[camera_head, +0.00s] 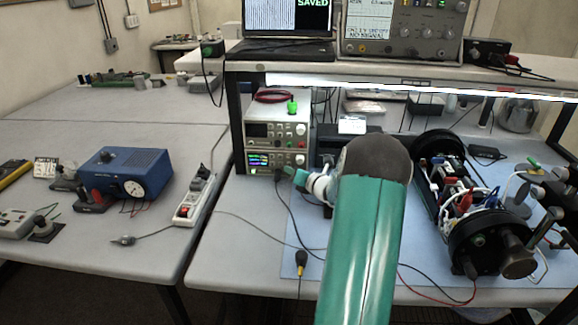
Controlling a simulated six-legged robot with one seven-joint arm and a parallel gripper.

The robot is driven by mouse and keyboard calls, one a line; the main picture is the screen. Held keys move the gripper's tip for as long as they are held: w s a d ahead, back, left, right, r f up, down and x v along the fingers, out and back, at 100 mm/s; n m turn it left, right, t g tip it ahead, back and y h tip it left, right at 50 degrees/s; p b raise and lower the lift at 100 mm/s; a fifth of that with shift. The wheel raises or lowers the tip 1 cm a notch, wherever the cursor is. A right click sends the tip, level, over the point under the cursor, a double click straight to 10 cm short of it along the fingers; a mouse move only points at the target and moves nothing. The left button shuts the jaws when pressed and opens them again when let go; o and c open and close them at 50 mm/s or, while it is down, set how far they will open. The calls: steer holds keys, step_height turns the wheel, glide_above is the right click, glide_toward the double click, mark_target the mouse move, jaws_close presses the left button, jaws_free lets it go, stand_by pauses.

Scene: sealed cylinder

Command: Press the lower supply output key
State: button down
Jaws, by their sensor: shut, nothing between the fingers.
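Two bench supply units are stacked under the shelf. The upper supply (277,132) has a dark display and knobs. The lower supply (291,159) has a lit, coloured display on its left and a knob on its right. Its output key is too small to make out. My gripper (288,172) is small in the picture, just in front of the lower supply's bottom right part. It looks shut and empty. I cannot tell whether it touches the panel. My teal arm crosses the foreground and hides part of the bench.
An opened cylinder (467,195) with wiring stands on the blue mat (300,235) to the right. Black and red leads cross the mat. A laptop (285,25) and an oscilloscope (405,25) stand on the shelf above. A blue box (125,172) and a power strip (195,198) lie left.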

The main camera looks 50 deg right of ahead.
steer(key=shift+w+d, duration=0.25)
steer(key=shift+d, duration=0.1)
steer(key=shift+w+d, duration=0.25)
stand_by(0.9)
steer(key=shift+s+a, duration=0.5)
steer(key=shift+a, duration=0.1)
stand_by(0.3)
steer(key=shift+s+a, duration=0.8)
steer(key=shift+a, duration=0.2)
steer(key=shift+s+a, duration=0.8)
steer(key=shift+a, duration=0.15)
